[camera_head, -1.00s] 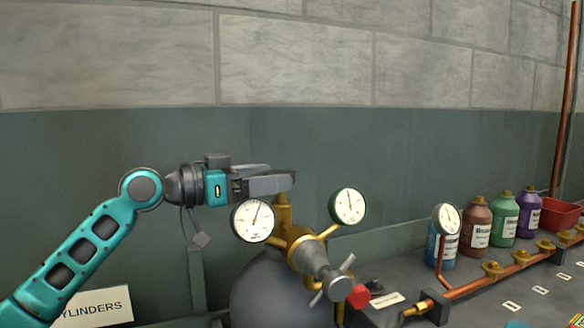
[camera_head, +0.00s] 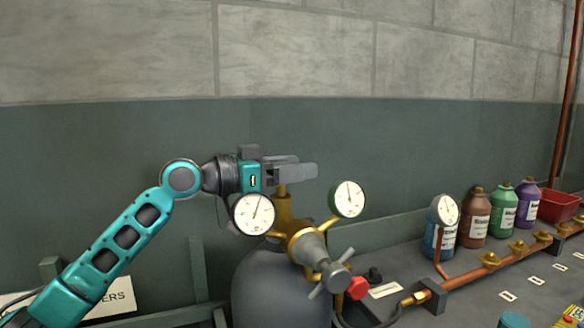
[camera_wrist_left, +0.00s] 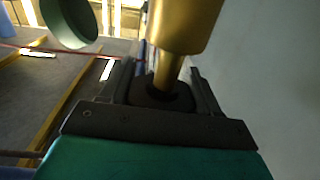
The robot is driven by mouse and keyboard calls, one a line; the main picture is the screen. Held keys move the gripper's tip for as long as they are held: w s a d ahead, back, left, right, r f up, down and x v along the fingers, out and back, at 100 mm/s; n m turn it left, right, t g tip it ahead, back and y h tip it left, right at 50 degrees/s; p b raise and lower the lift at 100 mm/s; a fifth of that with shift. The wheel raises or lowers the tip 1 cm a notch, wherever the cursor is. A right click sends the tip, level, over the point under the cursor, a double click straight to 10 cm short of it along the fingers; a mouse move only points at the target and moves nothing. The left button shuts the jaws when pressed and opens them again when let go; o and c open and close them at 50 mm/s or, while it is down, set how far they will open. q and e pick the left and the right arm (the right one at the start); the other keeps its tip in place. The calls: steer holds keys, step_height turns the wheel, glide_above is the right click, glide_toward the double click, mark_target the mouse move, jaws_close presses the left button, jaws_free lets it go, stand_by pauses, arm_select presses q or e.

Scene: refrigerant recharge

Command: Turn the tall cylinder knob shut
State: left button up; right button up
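The tall cylinder (camera_head: 275,290) is grey and stands upright below my left arm. Its brass valve (camera_head: 297,238) carries two round gauges, a brass upright stem (camera_head: 283,208) and a grey cross-shaped handle (camera_head: 336,277); I cannot tell which part is the knob. My left gripper (camera_head: 305,168) points right at the top of the stem, behind the white gauge (camera_head: 253,213). In the left wrist view its fingers (camera_wrist_left: 162,85) are apart, with a brass part (camera_wrist_left: 185,25) narrowing between them. Contact cannot be told. My right gripper is not in view.
A green-rimmed gauge (camera_head: 347,198) sits close right of the gripper. A red knob (camera_head: 358,288) is beside the cross handle. A copper pipe (camera_head: 480,272) with brass valves runs along the bench, with coloured bottles (camera_head: 502,208) and a red bin (camera_head: 557,205) behind.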

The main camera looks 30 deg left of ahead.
arm_select(q)
steer(key=c, duration=0.5)
steer(key=shift+r, duration=0.1)
